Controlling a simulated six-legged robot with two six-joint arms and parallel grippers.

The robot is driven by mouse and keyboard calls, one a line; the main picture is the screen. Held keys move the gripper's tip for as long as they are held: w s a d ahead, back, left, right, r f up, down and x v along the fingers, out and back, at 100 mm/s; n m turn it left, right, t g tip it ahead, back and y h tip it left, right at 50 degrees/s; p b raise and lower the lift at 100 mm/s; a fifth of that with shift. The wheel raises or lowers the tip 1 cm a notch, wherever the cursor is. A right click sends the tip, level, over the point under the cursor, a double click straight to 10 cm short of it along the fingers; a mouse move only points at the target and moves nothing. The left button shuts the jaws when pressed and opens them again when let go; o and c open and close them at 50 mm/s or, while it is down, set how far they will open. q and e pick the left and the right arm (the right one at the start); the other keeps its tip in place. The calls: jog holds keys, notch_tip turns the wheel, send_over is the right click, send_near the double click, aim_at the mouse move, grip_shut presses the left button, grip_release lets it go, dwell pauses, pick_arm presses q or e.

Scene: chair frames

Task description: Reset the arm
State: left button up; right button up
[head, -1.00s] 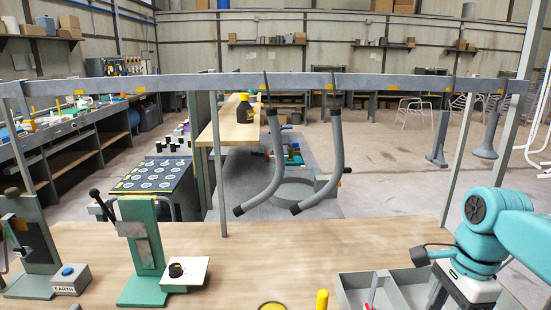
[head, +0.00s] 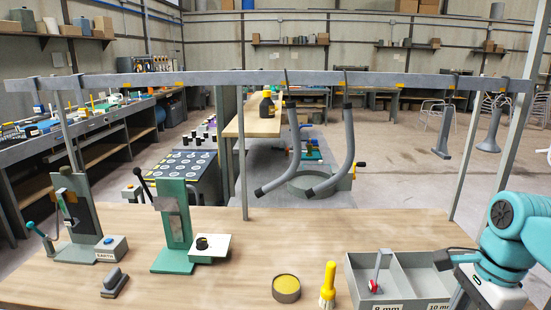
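My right arm, teal and white, comes in at the right edge of the head view, over the right end of the wooden bench (head: 330,235). Its dark gripper (head: 445,260) is beside the grey two-compartment bin (head: 352,283), at the bin's right. I cannot tell whether its fingers are apart, and I see nothing held in it. My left arm and gripper are not in view.
On the bench are a green lever press (head: 174,225), a box marked EARTH (head: 111,249), a round yellow-topped tin (head: 286,289) and a yellow bottle (head: 328,286). Bent grey tubes (head: 346,150) hang from the rail (head: 220,79). The bench's middle is clear.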

jog(key=w+a+f+n+y, duration=0.15)
jog(key=a+f+n, duration=0.35)
jog(key=f, duration=0.7)
jog(key=w+a+f+n, duration=0.25)
jog(key=a+f, duration=0.35)
jog(key=f, duration=0.6)
jog(key=s+a+f+n, duration=0.4)
jog(key=s+a+f, duration=0.2)
jog(key=s+f, duration=0.2)
jog(key=s+a+f+n+y, duration=0.1)
jog(key=s+a+f+n, duration=0.4)
jog(key=s+f, duration=0.3)
jog(key=shift+s+a+f, duration=0.4)
jog(key=shift+a+f, duration=0.2)
jog(key=shift+f, duration=0.3)
jog(key=shift+n, duration=0.25)
jog(key=shift+w, duration=0.1)
